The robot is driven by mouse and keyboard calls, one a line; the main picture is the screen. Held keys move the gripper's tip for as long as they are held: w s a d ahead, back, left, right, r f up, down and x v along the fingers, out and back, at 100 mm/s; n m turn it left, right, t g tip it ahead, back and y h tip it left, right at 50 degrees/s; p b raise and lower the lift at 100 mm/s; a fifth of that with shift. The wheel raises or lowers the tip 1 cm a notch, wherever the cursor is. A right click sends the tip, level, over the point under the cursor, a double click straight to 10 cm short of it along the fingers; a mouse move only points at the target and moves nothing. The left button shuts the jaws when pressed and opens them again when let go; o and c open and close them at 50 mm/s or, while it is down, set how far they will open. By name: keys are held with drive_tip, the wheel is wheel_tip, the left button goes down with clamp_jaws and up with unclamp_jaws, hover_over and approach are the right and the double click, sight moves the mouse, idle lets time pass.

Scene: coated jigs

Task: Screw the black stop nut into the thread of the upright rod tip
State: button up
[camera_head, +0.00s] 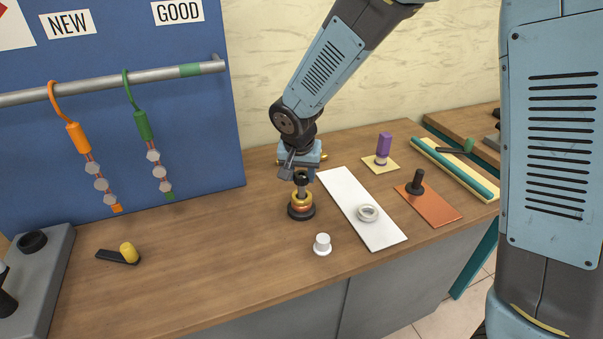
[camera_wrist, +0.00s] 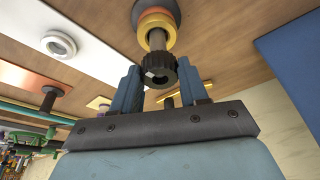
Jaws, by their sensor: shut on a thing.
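The black stop nut (camera_wrist: 158,68) is a ribbed dark ring between the two blue-grey fingers of my gripper (camera_wrist: 159,76) in the wrist view. My gripper (camera_head: 301,174) is shut on it. The nut (camera_head: 301,178) sits at the top of the upright rod (camera_head: 301,189), in line with it. How far the thread is engaged cannot be told. The rod (camera_wrist: 157,40) rises from a round black base (camera_head: 301,213) and carries a gold ring (camera_head: 301,198) and a copper-coloured ring (camera_head: 301,207) below the nut.
A white mat (camera_head: 382,233) with a pale ring (camera_head: 367,212) lies to the right. A white knob (camera_head: 322,244) stands in front. An orange mat (camera_head: 440,208) with a black peg (camera_head: 416,182) and a purple cylinder (camera_head: 384,145) are farther right. The table (camera_head: 210,250) on the left is mostly clear.

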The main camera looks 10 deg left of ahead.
drive_tip(key=shift+m, duration=0.3)
drive_tip(key=shift+m, duration=0.4)
drive_tip(key=o, duration=0.9)
drive_tip(key=v, duration=1.2)
drive_tip(key=shift+a, duration=0.25)
